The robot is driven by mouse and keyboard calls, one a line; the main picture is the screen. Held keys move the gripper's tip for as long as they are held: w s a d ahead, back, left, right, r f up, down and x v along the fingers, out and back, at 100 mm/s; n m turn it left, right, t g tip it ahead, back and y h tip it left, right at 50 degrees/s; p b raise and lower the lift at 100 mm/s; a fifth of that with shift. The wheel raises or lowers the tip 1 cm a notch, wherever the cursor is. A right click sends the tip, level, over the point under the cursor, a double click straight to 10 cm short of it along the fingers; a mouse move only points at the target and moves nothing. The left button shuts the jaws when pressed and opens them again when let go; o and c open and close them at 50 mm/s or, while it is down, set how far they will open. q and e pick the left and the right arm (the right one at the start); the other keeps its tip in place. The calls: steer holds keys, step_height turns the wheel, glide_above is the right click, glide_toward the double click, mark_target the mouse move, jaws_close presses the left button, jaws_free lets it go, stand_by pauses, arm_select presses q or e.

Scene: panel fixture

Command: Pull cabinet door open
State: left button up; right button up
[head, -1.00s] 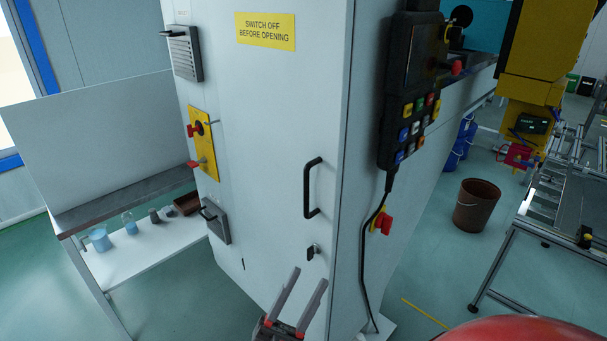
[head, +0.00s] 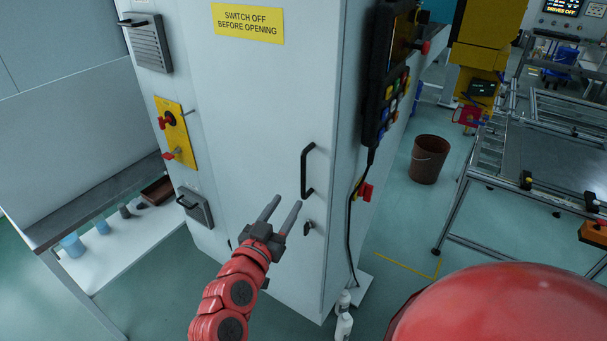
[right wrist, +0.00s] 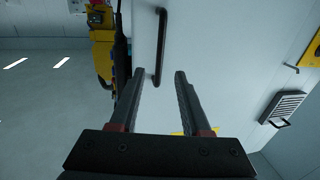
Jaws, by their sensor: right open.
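The cabinet door (head: 240,110) is a tall pale grey panel, closed, with a yellow "switch off before opening" label (head: 247,23). Its black bar handle (head: 307,170) is upright near the door's right edge, above a small black lock (head: 308,228). My right gripper (head: 284,206) is open and empty, its fingers pointing up toward the handle from the lower left. In the right wrist view, the handle (right wrist: 161,45) lies beyond the gap between the open fingertips (right wrist: 159,76), apart from them. My left gripper is not in view.
A black pendant (head: 388,85) with coloured buttons hangs on the cabinet's right side, its cable running down. A yellow switch plate (head: 174,135) and a lower black-handled box (head: 195,207) project left of the door.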

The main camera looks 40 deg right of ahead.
mark_target(302, 179)
steer(key=p+x, duration=0.1)
steer(key=x, duration=0.8)
steer(key=shift+w+d+r, duration=0.1)
steer(key=shift+d, duration=0.15)
steer(key=shift+x, duration=0.75)
steer(key=shift+c, duration=0.2)
jaws_close()
